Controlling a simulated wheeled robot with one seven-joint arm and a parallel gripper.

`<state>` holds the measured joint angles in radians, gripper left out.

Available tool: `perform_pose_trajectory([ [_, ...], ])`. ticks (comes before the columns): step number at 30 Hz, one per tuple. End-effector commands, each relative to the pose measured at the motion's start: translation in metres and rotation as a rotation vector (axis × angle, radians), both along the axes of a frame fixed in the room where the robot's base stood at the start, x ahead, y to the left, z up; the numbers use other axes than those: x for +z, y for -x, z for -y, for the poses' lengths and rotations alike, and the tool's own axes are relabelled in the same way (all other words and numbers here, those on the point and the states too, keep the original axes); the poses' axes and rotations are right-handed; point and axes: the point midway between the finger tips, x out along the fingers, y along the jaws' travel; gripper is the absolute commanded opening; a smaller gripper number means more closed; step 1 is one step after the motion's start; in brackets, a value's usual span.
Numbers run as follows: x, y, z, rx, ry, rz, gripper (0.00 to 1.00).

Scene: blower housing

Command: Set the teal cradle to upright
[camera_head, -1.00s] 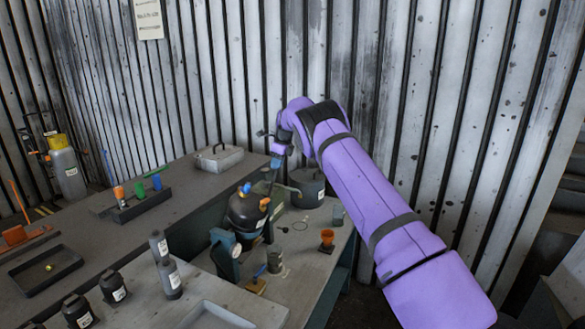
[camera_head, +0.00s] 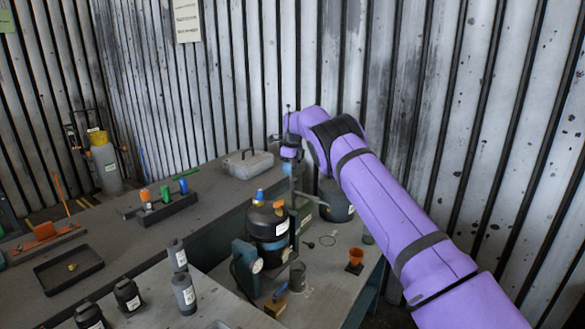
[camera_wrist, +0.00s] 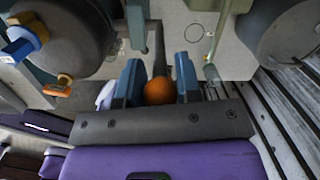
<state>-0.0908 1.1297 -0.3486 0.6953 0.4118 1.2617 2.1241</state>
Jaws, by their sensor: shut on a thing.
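The teal cradle (camera_head: 241,258) stands on the lower bench in the head view, with a round white dial on its side. It carries a dark rounded vessel (camera_head: 267,224) with blue and orange fittings, which looks close to upright; a small remaining tilt cannot be judged. My gripper (camera_wrist: 158,90) is shut on an orange ball knob (camera_wrist: 159,91) at the end of a grey lever (camera_wrist: 159,50). In the head view my gripper (camera_head: 287,168) is above and right of the vessel; the knob is hidden there. The vessel (camera_wrist: 35,45) fills the upper left of the wrist view.
A dark pot (camera_head: 335,203) stands close behind the lever. Several dark bottles stand at the front left. A grey case (camera_head: 248,165) lies on the back bench near the wall.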

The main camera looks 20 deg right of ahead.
Motion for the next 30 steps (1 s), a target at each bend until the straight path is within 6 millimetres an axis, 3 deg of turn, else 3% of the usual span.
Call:
perform_pose_trajectory([
  [10,-0.001,0.0,-0.001,0.0,-0.001,0.002,0.0],
  [11,-0.001,0.0,-0.001,0.0,-0.002,0.003,0.39],
  [13,-0.001,0.0,-0.001,0.0,-0.001,0.002,0.55],
  [23,0.002,0.0,0.0,0.0,-0.001,0.001,0.56],
  [30,0.032,0.003,0.002,0.0,-0.001,0.003,0.56],
])
